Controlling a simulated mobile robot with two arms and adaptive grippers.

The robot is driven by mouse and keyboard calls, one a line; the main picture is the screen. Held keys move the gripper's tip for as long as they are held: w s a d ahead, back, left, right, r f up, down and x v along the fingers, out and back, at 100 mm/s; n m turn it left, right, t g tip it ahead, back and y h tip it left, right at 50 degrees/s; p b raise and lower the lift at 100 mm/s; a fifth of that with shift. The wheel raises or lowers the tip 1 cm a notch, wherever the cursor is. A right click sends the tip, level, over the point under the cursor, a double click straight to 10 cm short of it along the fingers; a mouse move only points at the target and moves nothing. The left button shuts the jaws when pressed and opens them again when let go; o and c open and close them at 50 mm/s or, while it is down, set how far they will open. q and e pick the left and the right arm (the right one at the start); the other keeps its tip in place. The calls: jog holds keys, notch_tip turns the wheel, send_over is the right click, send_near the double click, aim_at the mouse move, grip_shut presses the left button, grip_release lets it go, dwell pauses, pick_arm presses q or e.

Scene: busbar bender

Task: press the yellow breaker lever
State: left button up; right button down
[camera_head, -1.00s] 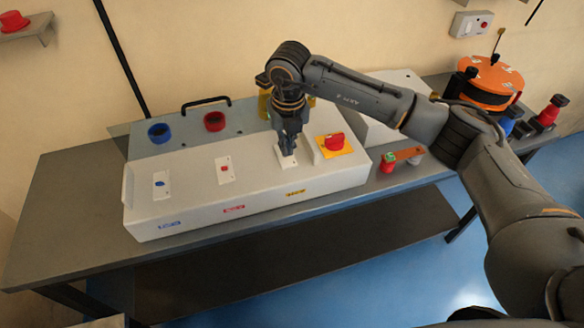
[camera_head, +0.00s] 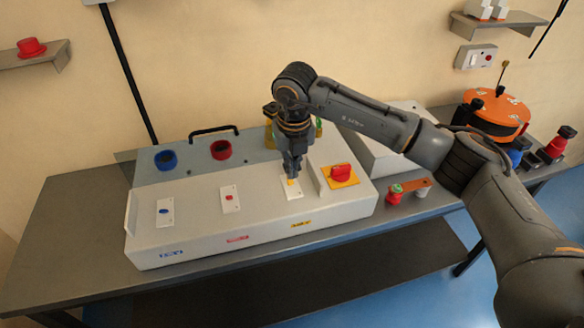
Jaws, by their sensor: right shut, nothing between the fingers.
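A white bender box (camera_head: 190,237) on the table carries three small lever plates in a row. The yellow breaker lever (camera_head: 292,181) is on the right-hand plate, partly covered by my fingertips. My right gripper (camera_head: 292,174) is shut and empty, pointing down right at the yellow lever; I cannot tell whether it touches. The red lever (camera_head: 229,198) is on the middle plate and the blue lever (camera_head: 164,211) on the left one. My left gripper is not in view.
A red rotary switch (camera_head: 341,173) on a yellow plate sits just right of the gripper. An orange round device (camera_head: 497,113) stands at the right. The table's left end is clear.

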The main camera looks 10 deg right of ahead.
aim_at(293, 190)
jog(key=shift+r, duration=0.1)
notch_tip(293, 190, up, 12)
jog(key=s, duration=0.1)
dwell(0.4)
jog(key=shift+s+f, duration=0.1)
jog(key=shift+f, duration=0.1)
